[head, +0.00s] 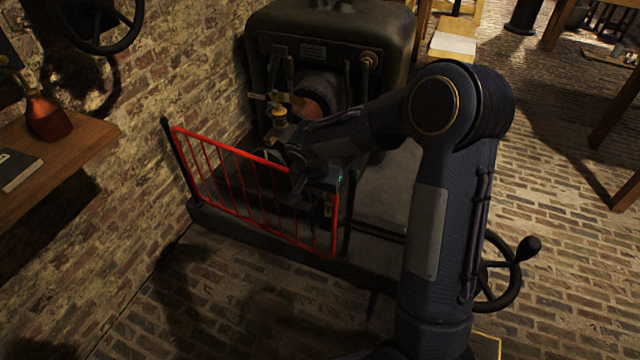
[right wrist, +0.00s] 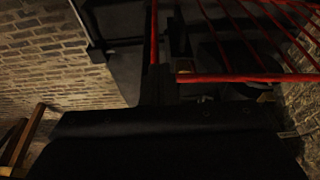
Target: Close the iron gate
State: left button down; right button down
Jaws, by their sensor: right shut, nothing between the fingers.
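The iron gate (head: 235,197) is a red barred panel in the head view, running from a dark post (head: 180,160) by the brick wall to a second dark post (head: 347,215) at the right. Its free end bar stands close beside this second post; I cannot tell whether it is fully closed. In the right wrist view its red rail (right wrist: 245,77) and bars cross the upper right. My right gripper (head: 298,192) is shut and empty at the top rail near the free end; contact is unclear. My left gripper is not in view.
A dark iron machine (head: 325,50) stands behind the gate. A handwheel (head: 505,272) is at the right, partly behind my right arm. A wooden shelf (head: 85,145) with a red flask (head: 48,118) juts from the left wall. The brick floor (head: 150,310) in front is clear.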

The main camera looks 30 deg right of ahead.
jog(key=w+d+f, duration=0.3)
jog(key=d+f, duration=0.1)
jog(key=f, duration=0.2)
jog(key=shift+w+d, duration=0.2)
jog(key=shift+w, duration=0.15)
